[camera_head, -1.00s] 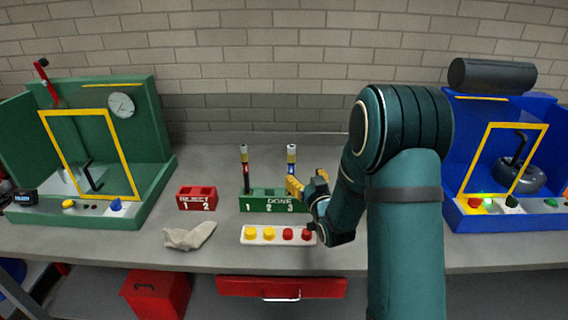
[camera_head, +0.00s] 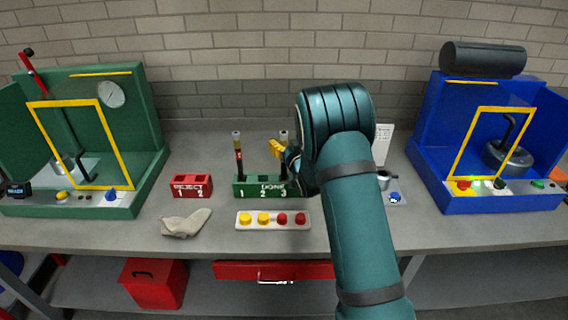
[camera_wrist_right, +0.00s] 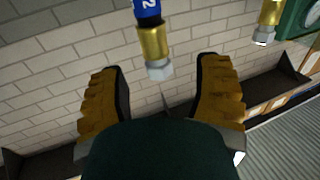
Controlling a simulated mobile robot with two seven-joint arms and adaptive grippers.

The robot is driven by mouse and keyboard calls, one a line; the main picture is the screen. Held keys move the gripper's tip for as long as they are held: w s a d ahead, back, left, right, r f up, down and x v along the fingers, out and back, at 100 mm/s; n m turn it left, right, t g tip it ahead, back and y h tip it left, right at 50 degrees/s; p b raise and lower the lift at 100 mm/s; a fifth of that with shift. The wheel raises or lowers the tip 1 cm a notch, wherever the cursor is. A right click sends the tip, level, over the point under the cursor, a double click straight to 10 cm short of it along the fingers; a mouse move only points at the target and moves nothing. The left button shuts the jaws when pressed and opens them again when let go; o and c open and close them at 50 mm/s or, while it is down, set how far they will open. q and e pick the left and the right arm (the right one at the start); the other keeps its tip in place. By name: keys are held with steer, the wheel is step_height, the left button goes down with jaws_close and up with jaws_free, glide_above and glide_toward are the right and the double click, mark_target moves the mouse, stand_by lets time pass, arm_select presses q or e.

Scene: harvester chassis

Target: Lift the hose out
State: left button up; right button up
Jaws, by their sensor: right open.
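Two dark hoses with metal end fittings stand upright at the green DONE rack (camera_head: 243,187) in the head view. The red-banded hose (camera_head: 238,155) is at slot 1. The other hose (camera_head: 284,136) is near slot 3, mostly hidden by my right gripper (camera_head: 276,148). In the right wrist view, a hose end (camera_wrist_right: 154,45) with a blue band marked 2, a brass collar and a silver hex tip lies between the open yellow fingers, with gaps on both sides. A second brass fitting (camera_wrist_right: 268,14) shows at the top right. My left gripper is out of view.
A red REJECT rack (camera_head: 190,187), a cloth (camera_head: 185,222) and a white button strip (camera_head: 273,220) are nearby. A green machine (camera_head: 140,130) stands left and a blue one (camera_head: 433,125) right. A white card (camera_head: 383,145) stands behind my arm.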

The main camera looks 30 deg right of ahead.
mark_target(285, 139)
steer(key=shift+x, duration=1.75)
steer(key=shift+d+f, duration=0.1)
steer(key=shift+d, duration=0.05)
jaws_close()
